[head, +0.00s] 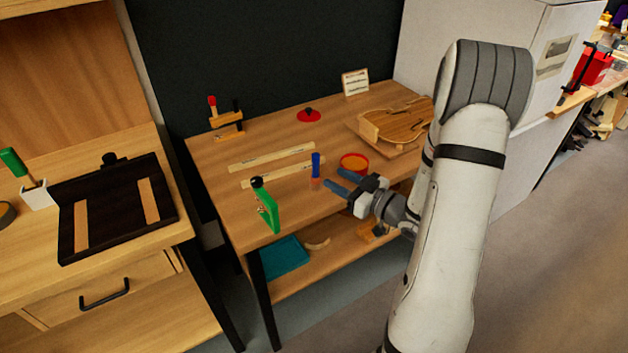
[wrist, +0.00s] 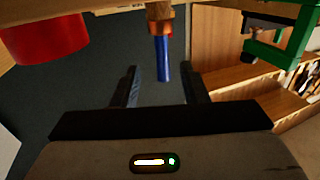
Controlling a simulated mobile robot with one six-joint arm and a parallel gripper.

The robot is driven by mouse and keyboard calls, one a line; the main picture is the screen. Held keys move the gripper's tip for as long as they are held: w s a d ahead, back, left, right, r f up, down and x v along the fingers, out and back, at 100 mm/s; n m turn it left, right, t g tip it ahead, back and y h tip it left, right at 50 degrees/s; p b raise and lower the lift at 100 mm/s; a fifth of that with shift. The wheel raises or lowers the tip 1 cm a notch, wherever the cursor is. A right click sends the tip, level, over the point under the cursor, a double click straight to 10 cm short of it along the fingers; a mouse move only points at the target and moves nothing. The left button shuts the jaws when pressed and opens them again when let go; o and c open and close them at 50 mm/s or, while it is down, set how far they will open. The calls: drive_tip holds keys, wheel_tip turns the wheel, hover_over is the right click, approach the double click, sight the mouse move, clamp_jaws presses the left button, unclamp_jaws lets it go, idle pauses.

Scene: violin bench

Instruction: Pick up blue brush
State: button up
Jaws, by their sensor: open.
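The blue brush (head: 316,162) stands upright on the wooden bench, with a blue handle on top and a reddish-brown lower part. In the wrist view, which looks upside down, the blue brush (wrist: 162,58) points down from the bench at the top. My gripper (head: 333,179) is open and empty, just right of the brush and close to it. In the wrist view my gripper (wrist: 160,72) has its two dark fingers apart, with the brush lined up between them. I cannot tell how deep the brush is between the fingertips.
A green clamp (head: 270,208) stands left of the brush at the bench's front edge. A red round container (head: 354,161) is close behind my gripper. A violin body (head: 400,122) lies at the back right. Wooden strips (head: 271,157) lie behind the brush.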

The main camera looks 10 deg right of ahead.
sight(318, 170)
drive_tip(key=x, duration=0.7)
drive_tip(key=shift+w+a+f+p, duration=0.1)
drive_tip(key=shift+a+p, duration=0.3)
drive_tip(key=shift+c, duration=0.2)
clamp_jaws()
